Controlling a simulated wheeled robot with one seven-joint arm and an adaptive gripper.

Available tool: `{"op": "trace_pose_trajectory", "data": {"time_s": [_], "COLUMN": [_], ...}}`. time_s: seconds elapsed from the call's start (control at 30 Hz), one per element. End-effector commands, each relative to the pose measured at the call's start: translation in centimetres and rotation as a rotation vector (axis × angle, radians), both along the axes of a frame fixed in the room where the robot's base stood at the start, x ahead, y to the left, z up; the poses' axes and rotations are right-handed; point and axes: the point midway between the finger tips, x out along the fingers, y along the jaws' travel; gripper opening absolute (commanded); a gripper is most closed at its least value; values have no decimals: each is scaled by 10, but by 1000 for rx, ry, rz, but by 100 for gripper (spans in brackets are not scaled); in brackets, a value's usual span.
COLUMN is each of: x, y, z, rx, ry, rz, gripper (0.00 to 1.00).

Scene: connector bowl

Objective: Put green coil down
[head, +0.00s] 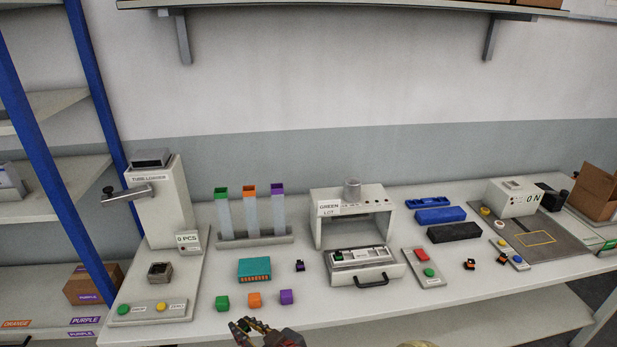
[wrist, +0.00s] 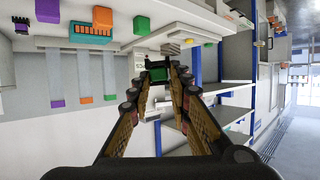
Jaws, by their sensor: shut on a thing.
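My gripper (wrist: 157,84) is shut on a small black-and-green part, the green coil (wrist: 156,73), which sits between the fingertips in the wrist view. In the head view my gripper (head: 243,326) shows at the bottom edge, in front of the bench, near the green cube (head: 222,303). The coil cannot be made out clearly there. The fingers hide part of it.
Orange (head: 254,300) and purple (head: 287,297) cubes stand on the front of the bench. Behind are a teal connector block (head: 254,270), a tube rack (head: 254,241) and the tube loader (head: 162,208).

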Motion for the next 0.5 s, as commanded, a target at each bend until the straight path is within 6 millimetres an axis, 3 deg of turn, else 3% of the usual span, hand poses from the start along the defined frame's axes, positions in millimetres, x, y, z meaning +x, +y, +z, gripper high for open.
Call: {"op": "trace_pose_trajectory", "data": {"time_s": [0.07, 0.27, 0.5], "x": [0, 7, 18], "y": [-1, -31, -75], "z": [-1, -16, -38], "rx": [0, 0, -1], "ry": [0, 3, 2], "rz": [-2, -74, -182], "gripper": [2, 2, 2]}}
